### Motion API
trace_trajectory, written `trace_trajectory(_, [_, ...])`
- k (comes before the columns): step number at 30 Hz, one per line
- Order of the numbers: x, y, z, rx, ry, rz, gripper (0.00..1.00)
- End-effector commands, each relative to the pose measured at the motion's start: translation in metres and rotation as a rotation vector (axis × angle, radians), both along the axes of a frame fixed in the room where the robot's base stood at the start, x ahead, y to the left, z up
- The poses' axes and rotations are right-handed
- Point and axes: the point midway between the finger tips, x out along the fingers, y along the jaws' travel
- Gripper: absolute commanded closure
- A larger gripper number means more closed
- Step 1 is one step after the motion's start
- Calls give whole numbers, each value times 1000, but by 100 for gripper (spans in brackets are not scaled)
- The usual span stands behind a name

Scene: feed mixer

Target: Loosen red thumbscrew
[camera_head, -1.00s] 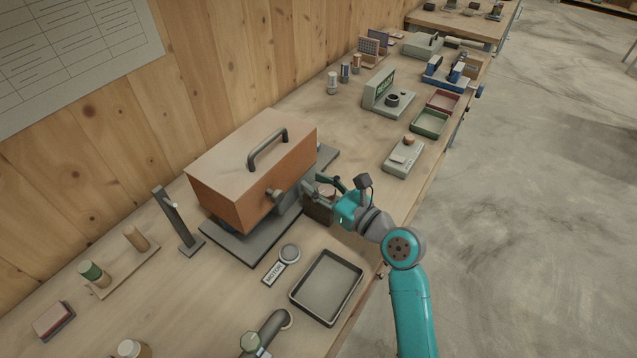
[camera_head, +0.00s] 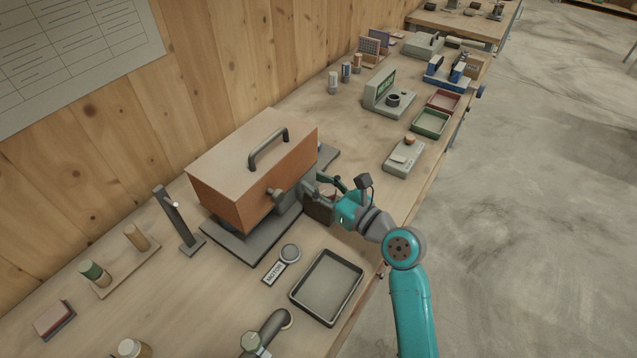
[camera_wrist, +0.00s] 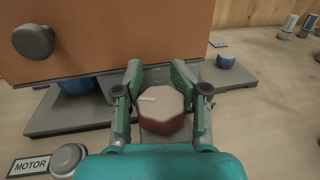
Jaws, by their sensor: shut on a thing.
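The red thumbscrew (camera_wrist: 163,108) is a dull red, faceted knob with a small pale mark on its top. It sits at the front of the orange-brown mixer box (camera_head: 275,172), above the grey base plate (camera_wrist: 65,112). My gripper (camera_wrist: 163,90) has its two fingers on the left and right sides of the knob, shut on it. In the head view my gripper (camera_head: 316,190) reaches the box's right front side, and its fingers and wrist hide most of the knob.
A round knob (camera_wrist: 33,41) sticks out of the box front. The MOTOR label (camera_head: 275,272) and grey button (camera_head: 290,253) lie in front of the base. An empty dark tray (camera_head: 327,286) stands near the bench edge. A grey device (camera_head: 404,158) stands to the right.

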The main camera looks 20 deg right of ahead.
Motion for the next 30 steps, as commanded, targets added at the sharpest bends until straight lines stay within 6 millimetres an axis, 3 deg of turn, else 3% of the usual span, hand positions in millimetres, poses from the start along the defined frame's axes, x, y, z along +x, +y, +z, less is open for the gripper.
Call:
trace_trajectory(3, [0,-2,-3,-2,5,-5,96])
trace_trajectory(4, [0,-2,-3,-2,5,-5,54])
trace_trajectory(5, [0,-2,-3,-1,5,-5,48])
trace_trajectory(17, [-5,-3,-1,0,2,-3,48])
trace_trajectory(30, [-76,-38,-2,0,4,-8,48])
